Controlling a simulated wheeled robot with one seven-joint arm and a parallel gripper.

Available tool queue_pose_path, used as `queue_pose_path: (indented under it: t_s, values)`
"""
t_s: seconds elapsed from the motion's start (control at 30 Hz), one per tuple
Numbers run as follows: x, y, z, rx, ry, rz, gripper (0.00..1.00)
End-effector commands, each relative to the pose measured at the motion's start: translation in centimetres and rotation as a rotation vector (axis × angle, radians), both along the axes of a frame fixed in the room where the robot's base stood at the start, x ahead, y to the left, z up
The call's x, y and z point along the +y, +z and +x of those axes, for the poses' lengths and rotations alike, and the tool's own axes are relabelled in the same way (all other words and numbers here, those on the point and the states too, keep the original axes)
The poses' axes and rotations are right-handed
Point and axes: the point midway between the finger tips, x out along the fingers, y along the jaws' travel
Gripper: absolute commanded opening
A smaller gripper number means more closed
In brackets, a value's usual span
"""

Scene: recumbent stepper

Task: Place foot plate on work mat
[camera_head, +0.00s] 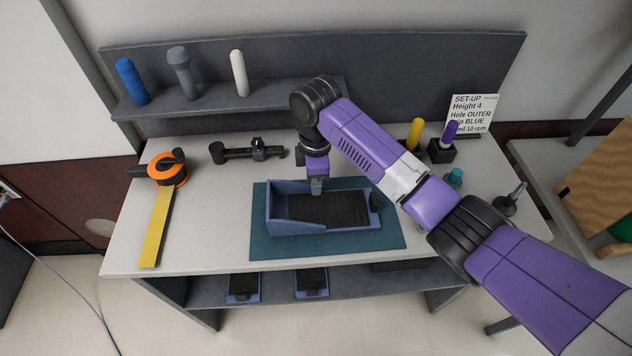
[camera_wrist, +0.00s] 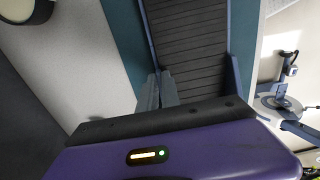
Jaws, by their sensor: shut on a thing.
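The foot plate (camera_head: 292,226) is a blue-grey tray with raised sides and a black ribbed tread. It lies level over the teal work mat (camera_head: 386,241), within the mat's outline. I cannot tell whether its underside touches the mat all along. My gripper (camera_head: 316,187) points down and is shut on the plate's far side wall. In the wrist view, the fingers (camera_wrist: 158,92) grip the wall of the foot plate (camera_wrist: 190,45), with the teal mat (camera_wrist: 124,40) beside it. The plate's underside is hidden.
An orange-and-black tool (camera_head: 165,172) with a yellow strip lies at left, a black bracket (camera_head: 240,152) behind the mat. Yellow (camera_head: 414,134) and purple pegs stand in holders at right near a set-up card (camera_head: 472,112). A back shelf (camera_head: 215,104) holds three cylinders. Two similar plates sit below.

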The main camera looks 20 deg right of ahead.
Motion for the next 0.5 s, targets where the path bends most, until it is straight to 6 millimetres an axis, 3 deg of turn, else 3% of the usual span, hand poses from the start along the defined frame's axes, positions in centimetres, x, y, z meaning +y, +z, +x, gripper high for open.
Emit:
queue_pose_path:
  t_s: [0.13,0.2,0.27,0.5]
  values:
    - [0.01,-0.25,0.04,-0.001,0.0,0.001,0.0]
    - [0.0,-0.25,0.02,0.0,0.0,0.001,0.21]
    - [0.0,-0.25,0.02,0.0,0.0,0.001,0.29]
    - [0.0,-0.23,0.02,0.0,0.0,0.0,0.29]
